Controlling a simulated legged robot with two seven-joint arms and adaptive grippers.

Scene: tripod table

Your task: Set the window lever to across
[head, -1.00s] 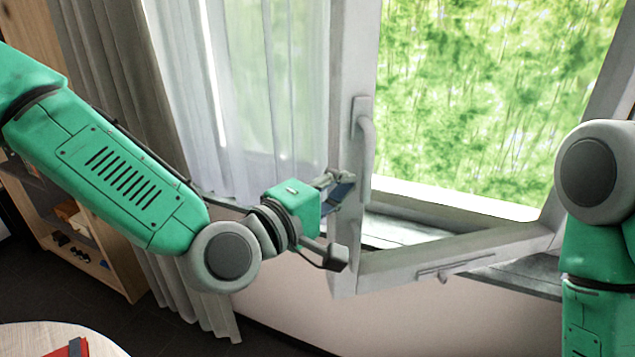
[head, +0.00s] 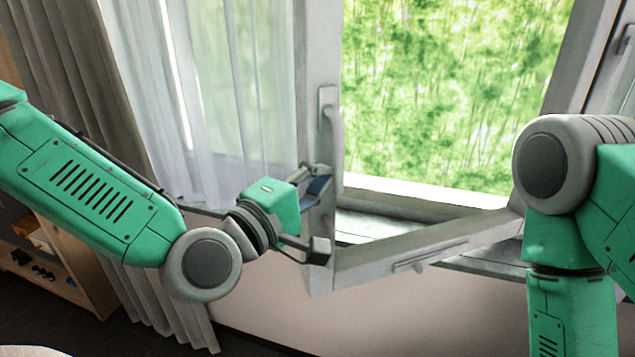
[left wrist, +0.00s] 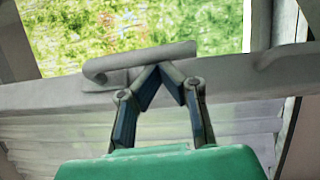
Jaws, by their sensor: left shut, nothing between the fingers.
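The window lever (head: 335,145) is a grey handle on the stile of the open window sash (head: 312,55). In the head view it points down along the stile from its mounting plate. In the left wrist view the lever (left wrist: 150,61) lies crosswise in the picture, just beyond my fingertips. My left gripper (head: 322,182) is at the stile, beside the lever's lower end. In the left wrist view its fingers (left wrist: 160,70) meet at the tips, with nothing between them. I cannot tell whether they touch the lever. My right gripper is out of view.
The sash stands swung into the room, its bottom rail (head: 430,255) reaching right above the sill. White and grey curtains (head: 150,130) hang at the left. A wooden shelf (head: 65,275) stands at the lower left. My right arm fills the right edge.

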